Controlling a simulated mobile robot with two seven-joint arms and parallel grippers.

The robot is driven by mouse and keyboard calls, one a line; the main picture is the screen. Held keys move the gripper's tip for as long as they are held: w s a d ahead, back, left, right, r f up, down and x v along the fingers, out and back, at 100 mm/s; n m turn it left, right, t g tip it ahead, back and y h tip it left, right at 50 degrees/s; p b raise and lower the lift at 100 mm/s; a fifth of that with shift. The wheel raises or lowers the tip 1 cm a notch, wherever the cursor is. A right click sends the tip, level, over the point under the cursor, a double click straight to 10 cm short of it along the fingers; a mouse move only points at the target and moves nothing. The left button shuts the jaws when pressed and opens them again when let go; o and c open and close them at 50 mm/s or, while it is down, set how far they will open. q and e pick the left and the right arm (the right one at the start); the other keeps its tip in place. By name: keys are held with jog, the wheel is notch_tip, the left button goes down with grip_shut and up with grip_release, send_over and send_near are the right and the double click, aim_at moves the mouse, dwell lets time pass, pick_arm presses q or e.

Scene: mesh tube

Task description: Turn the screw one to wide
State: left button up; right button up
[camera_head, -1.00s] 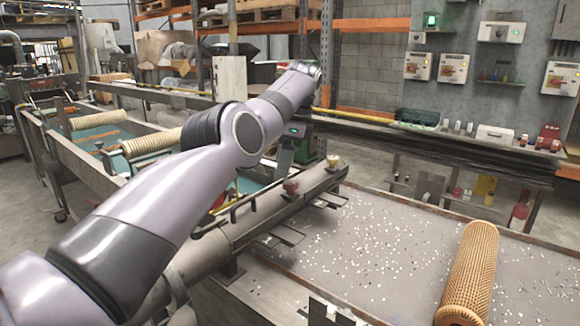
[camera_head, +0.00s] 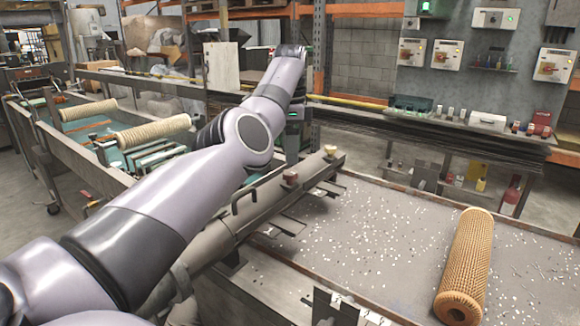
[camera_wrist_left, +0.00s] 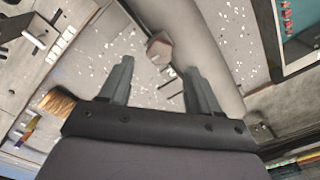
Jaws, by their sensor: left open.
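Two screw knobs stand on the long grey beam (camera_head: 250,210): a reddish-brown one (camera_head: 290,178) and a pale yellow one (camera_head: 330,151) farther along. I cannot tell by any label which is screw one. My left gripper (camera_head: 291,158) hangs over the beam just above the brown knob; its fingertips are hard to make out there. In the left wrist view the gripper (camera_wrist_left: 158,70) is open and empty. The brown hexagonal knob (camera_wrist_left: 159,51) lies ahead, roughly between the fingertip directions, and looks apart from both fingers. My right gripper is not in view.
A tan studded roller (camera_head: 468,262) lies on the grey table (camera_head: 375,225), strewn with white bits, at the right. Thin metal brackets (camera_head: 283,225) stick out from the beam. Pale rolls (camera_head: 155,133) lie at the left. Control boxes (camera_head: 450,54) hang on the back panel.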

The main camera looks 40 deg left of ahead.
aim_at(290, 172)
pick_arm(q)
jog(key=shift+f, duration=2.55)
jog(key=c, duration=1.1)
